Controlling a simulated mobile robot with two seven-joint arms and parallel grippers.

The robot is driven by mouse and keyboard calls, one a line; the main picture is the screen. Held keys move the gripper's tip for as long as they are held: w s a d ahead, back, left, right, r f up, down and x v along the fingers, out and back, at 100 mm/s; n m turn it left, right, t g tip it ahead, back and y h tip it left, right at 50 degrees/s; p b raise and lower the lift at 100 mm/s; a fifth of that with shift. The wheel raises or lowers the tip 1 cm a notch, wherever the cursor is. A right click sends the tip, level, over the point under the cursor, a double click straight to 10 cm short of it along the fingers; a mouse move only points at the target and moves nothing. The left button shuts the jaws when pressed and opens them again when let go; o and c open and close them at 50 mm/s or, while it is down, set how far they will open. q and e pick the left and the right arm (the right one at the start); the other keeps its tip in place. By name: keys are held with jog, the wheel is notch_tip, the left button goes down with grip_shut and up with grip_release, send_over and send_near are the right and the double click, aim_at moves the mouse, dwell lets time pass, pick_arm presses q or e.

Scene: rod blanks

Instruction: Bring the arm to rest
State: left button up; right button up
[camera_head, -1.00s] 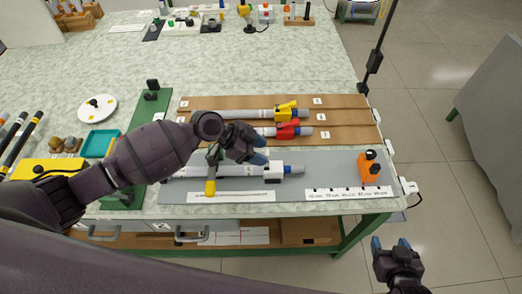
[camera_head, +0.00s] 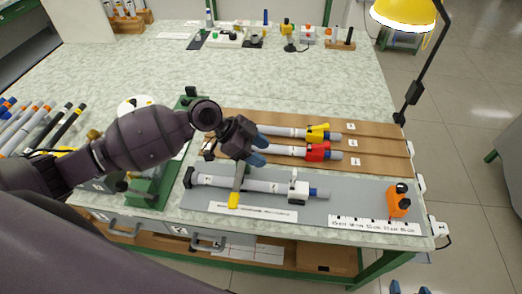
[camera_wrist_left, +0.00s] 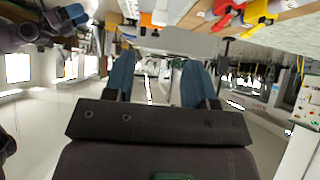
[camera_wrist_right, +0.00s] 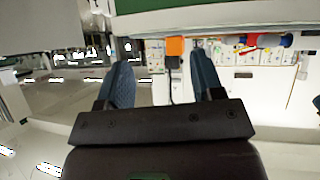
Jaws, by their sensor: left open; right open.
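My left gripper (camera_head: 262,149) is open and empty in the head view. It appears in front of the left part of the rods on the bench, and its height above them is hard to tell. In the left wrist view its blue fingers (camera_wrist_left: 157,72) stand apart with nothing between them. My right gripper (camera_head: 410,287) shows only its blue fingertips at the bottom edge of the head view, off the bench's front right corner. In the right wrist view its fingers (camera_wrist_right: 162,72) are apart and empty.
A grey rod with a white block (camera_head: 299,192) lies on the grey mat (camera_head: 345,210). Rods with a red clamp (camera_head: 318,151) and a yellow clamp (camera_head: 318,131) lie on the brown board (camera_head: 375,147). An orange block (camera_head: 398,202) and lamp (camera_head: 404,14) stand right.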

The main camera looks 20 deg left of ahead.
jog(key=shift+w+r, duration=0.1)
pick_arm(q)
jog(key=s+d+f+n+t+y, duration=0.15)
jog(key=s+f+n, duration=0.25)
jog(key=s, duration=0.6)
jog(key=s+a+n+y, duration=0.9)
jog(key=s+a+n, duration=0.3)
jog(key=s+a, duration=0.25)
jog(key=shift+w+d+f+m+t+h, duration=0.2)
jog(key=shift+w+f+t, duration=1.1)
jog(key=shift+f, duration=0.45)
jog(key=shift+w+d+f+m+t+h, duration=0.1)
jog(key=shift+w+d+f+m+t, duration=0.1)
jog(key=shift+w+f+t, duration=1.15)
jog(key=shift+w+d+f+m+t+h, duration=0.1)
jog(key=shift+w+f+m+t+h, duration=0.1)
jog(key=shift+w+f+t, duration=1.2)
pick_arm(e)
jog(key=shift+w+a+r, duration=0.1)
jog(key=shift+w+r, duration=0.15)
jog(key=shift+w, duration=0.15)
pick_arm(q)
jog(key=shift+s+f, duration=0.45)
jog(key=shift+f, duration=0.3)
pick_arm(e)
jog(key=shift+s, duration=0.15)
